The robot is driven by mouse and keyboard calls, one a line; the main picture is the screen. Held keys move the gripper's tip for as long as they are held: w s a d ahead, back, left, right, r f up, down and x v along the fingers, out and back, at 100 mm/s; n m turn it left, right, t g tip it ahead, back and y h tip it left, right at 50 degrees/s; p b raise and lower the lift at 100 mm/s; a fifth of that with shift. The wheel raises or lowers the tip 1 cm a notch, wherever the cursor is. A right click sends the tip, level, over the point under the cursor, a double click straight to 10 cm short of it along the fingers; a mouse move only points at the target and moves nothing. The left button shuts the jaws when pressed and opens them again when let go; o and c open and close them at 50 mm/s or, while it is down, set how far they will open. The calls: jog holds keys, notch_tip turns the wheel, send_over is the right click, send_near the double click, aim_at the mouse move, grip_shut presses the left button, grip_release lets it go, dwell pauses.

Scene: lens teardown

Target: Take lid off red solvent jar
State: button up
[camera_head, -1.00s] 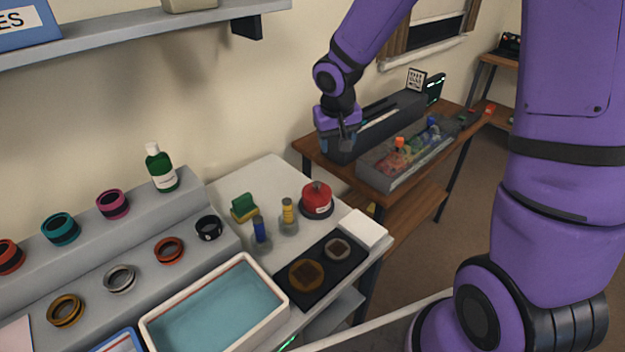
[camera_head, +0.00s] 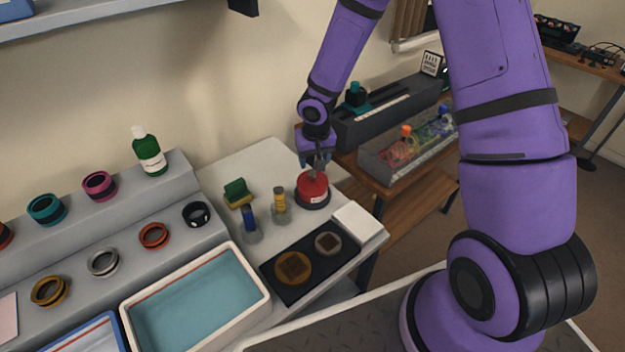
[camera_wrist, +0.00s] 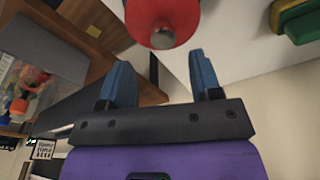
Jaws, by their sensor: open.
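The red solvent jar (camera_head: 312,190) stands on the white bench top near its right back corner, with a pale label on its side and a dark ring at its base. Its red lid with a grey knob (camera_wrist: 162,37) shows at the top of the wrist view. My gripper (camera_head: 317,166) is just above the jar in the head view, pointing down. In the wrist view my gripper (camera_wrist: 160,78) has its two blue fingers spread apart, with the knob ahead of them and roughly between them. The fingers hold nothing. In the head view the fingers partly hide the lid's top.
Two small bottles, one with a yellow top (camera_head: 279,201) and one blue (camera_head: 249,222), stand left of the jar, with a green-and-yellow sponge (camera_head: 238,192) behind. A white block (camera_head: 357,222) and a black mat (camera_head: 271,267) lie in front. A clear bin (camera_head: 376,160) is at right.

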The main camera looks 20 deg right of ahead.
aim_at(312, 172)
jog(key=f, duration=0.4)
jog(key=shift+s+a+f, duration=0.1)
jog(key=shift+a, duration=0.2)
jog(key=shift+f, duration=0.5)
jog(key=c, duration=1)
